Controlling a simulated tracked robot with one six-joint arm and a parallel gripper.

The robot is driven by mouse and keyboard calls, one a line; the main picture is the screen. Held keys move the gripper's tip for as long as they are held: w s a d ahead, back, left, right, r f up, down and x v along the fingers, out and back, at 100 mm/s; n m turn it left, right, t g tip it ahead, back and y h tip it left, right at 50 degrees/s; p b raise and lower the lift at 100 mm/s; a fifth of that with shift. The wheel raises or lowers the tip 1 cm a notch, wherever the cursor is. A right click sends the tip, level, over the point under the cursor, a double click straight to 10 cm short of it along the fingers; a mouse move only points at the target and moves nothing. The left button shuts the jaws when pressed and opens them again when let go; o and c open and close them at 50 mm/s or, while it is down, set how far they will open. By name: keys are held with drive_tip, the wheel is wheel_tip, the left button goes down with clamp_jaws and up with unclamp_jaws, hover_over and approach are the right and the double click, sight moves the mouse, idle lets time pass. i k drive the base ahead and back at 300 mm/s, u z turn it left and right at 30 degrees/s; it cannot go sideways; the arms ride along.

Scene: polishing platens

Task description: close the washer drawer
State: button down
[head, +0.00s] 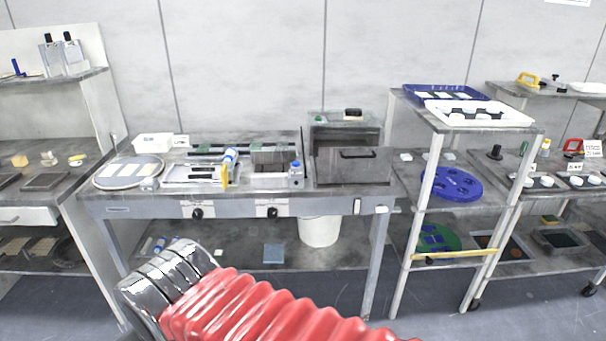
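A dark grey box-shaped unit (318,140), which looks like the washer, stands at the right end of the middle bench. Its drawer (352,170) has a grey front with a dark bar handle (357,154). The drawer front sits forward of the housing, and a dark opening shows above and behind it, so the drawer looks pulled out. My arm, with red bellows and chrome bands, crosses the bottom of the head view, well in front of the bench and apart from the drawer. My gripper's fingers do not show.
The middle bench (240,208) carries a round plate (128,172), trays and bottles left of the washer. A white bucket (319,231) stands below. A wheeled rack (424,200) with a blue tray (445,92) stands close on the right. Shelving is at far left.

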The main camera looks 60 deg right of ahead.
sight(338, 164)
drive_tip(key=u, duration=1.25)
drive_tip(key=k, duration=0.8)
drive_tip(key=z, duration=1.2)
drive_tip(key=i, duration=0.85)
drive_tip(key=z, duration=0.05)
